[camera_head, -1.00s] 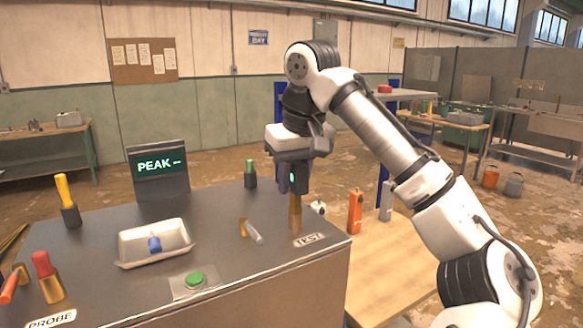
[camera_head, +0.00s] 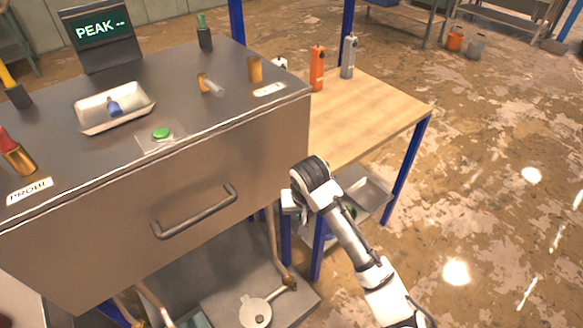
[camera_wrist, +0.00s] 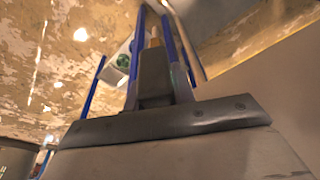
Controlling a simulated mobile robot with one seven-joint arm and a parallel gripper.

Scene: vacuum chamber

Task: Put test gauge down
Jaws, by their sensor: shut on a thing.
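My gripper (camera_wrist: 158,88) is shut in the wrist view, with a dark block at its jaws and a brass-coloured tip (camera_wrist: 155,38) beyond. I take this to be the test gauge, though its shape is mostly hidden. In the head view, the white hand (camera_head: 291,202) is low, beside the front right of the chamber bench and below the wooden table's top. Its jaws and what they hold are hidden there. On the bench, a brass port (camera_head: 255,69) stands behind the TEST label (camera_head: 269,90), with nothing on top of it.
The wooden table (camera_head: 385,108) bears an orange cylinder (camera_head: 318,70) and a grey one (camera_head: 348,57); its front half is bare. A metal tray (camera_head: 367,190) is on the shelf below. Open floor is right.

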